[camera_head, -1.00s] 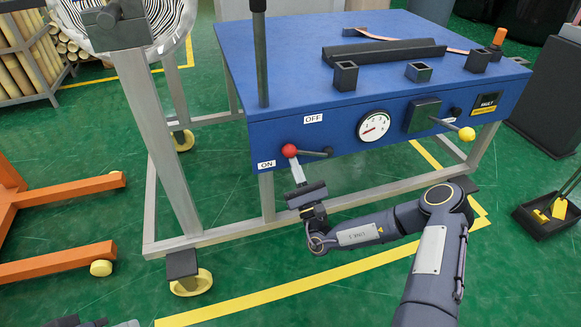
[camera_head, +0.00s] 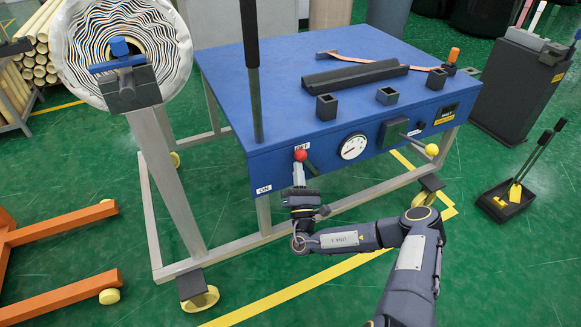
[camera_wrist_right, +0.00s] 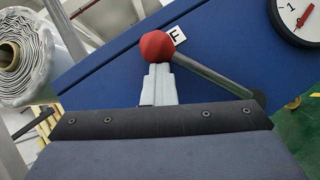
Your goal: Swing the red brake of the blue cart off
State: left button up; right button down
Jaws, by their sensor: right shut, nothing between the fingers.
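The blue cart (camera_head: 285,160) has a brake lever with a red knob (camera_head: 300,155) on its front panel. The lever tilts up and left from its pivot, and the knob is just below the OFF label, partly covering it. The ON label (camera_head: 264,189) is lower left. My right gripper (camera_head: 299,178) is shut, with its fingertips directly under the knob. In the right wrist view the closed fingers (camera_wrist_right: 160,85) reach the underside of the red knob (camera_wrist_right: 163,47), apparently touching it. The lever's rod runs down right to its pivot. My left gripper is out of view.
A gauge (camera_head: 353,147) and a yellow-knobbed lever (camera_head: 431,150) are right of the brake. A dark upright post (camera_head: 252,80) stands at the cart's left corner. A wrapped roll (camera_head: 80,60) is at upper left, and an orange frame (camera_head: 60,225) is on the floor.

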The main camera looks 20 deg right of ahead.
aim_at(315, 141)
jog(key=d+r+m+g+h+p, duration=0.1)
jog(key=r+m+g+h+p, duration=0.1)
jog(key=m+p, duration=0.1)
jog(key=d+r+m+h+p, duration=0.1)
jog(key=m+p, duration=0.1)
jog(key=shift+d+g, duration=0.3)
jog(key=shift+g, duration=0.1)
jog(key=shift+w+d+r+m+g+p, duration=0.15)
jog(key=shift+d+m+g+p, duration=0.25)
jog(key=shift+d+m+p, duration=0.7)
jog(key=shift+d, duration=0.15)
